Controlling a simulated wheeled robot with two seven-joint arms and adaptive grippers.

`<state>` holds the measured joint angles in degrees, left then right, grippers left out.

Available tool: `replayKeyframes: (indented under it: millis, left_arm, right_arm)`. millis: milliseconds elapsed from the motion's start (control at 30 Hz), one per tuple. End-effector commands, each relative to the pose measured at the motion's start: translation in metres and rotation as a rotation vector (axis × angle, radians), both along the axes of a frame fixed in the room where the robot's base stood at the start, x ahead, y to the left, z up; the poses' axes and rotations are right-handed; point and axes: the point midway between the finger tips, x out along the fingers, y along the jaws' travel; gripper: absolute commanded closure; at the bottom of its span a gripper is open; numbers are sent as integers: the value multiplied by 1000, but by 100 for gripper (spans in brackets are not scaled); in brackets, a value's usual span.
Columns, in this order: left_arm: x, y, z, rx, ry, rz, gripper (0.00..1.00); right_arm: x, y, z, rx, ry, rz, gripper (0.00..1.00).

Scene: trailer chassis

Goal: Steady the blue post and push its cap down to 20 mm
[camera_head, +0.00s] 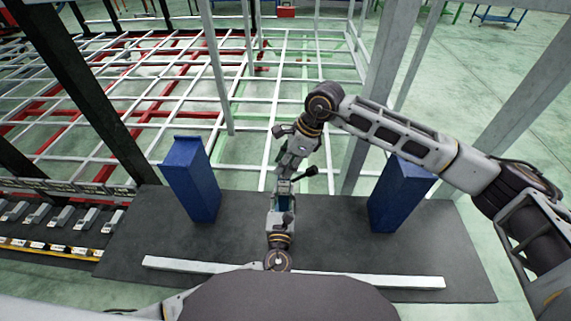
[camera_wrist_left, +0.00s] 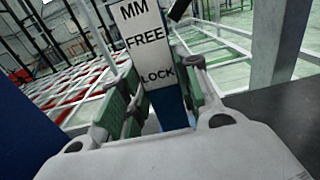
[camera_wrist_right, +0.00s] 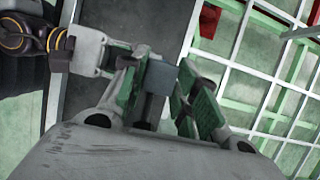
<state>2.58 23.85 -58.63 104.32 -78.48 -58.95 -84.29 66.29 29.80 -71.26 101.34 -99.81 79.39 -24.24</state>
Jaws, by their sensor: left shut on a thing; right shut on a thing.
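The blue post (camera_wrist_left: 172,110) stands between the green-padded fingers of my left gripper (camera_wrist_left: 160,98), which are shut on it. A white plate (camera_wrist_left: 150,42) above it reads MM, FREE and LOCK. In the head view only a small part of the post (camera_head: 284,187) shows between my grippers. My left gripper (camera_head: 283,196) comes from below and my right gripper (camera_head: 288,172) from above. In the right wrist view a grey-blue block, seemingly the cap (camera_wrist_right: 160,77), sits between the fingers of my right gripper (camera_wrist_right: 160,92), shut on it. Any scale is unreadable.
Two tall blue boxes, left (camera_head: 190,180) and right (camera_head: 400,195), stand on the dark mat (camera_head: 240,225). A dark round-ended lever (camera_head: 310,171) juts out beside my grippers. A white bar (camera_head: 390,281) lies along the front. The white-and-red frame (camera_head: 290,75) and grey uprights (camera_head: 385,70) are behind.

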Motion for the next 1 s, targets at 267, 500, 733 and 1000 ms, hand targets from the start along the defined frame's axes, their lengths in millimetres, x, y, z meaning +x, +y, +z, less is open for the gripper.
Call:
replayKeyframes:
  millis: [267, 500, 733, 1000]
  left_arm:
    - [-2, 0, -4, 2, 8, -2, 100]
    - [-2, 0, -4, 2, 8, -2, 100]
    - [-2, 0, -4, 2, 8, -2, 100]
    - [-1, 0, -4, 2, 8, -1, 100]
  right_arm:
    - [1, 0, 1, 2, -4, 0, 61]
    - [1, 0, 1, 1, -2, 0, 48]
    - [1, 0, 1, 1, -2, 0, 48]
    - [1, -6, 16, 2, -5, -1, 48]
